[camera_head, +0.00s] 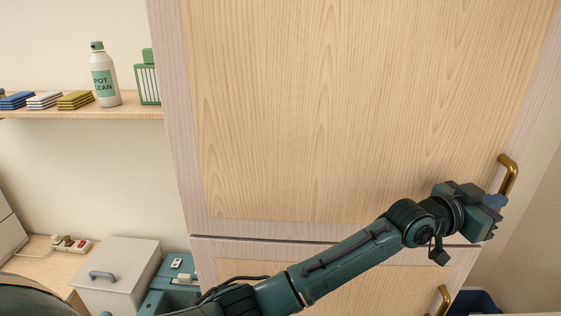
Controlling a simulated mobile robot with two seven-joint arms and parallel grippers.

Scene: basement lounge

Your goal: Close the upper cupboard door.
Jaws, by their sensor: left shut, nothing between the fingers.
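The upper cupboard door (320,110) is a large light wood panel with a pale frame, filling the middle and right of the head view. Its brass handle (508,175) is at the lower right edge. The door's bottom edge lies just above the lower door, with a thin dark gap between them. My left gripper (497,203) is shut at the lower right corner of the upper door, close to the lower end of the handle. I cannot tell whether it touches the door or handle. My right gripper is not in view.
A lower door (350,279) with a brass handle (443,299) is below.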

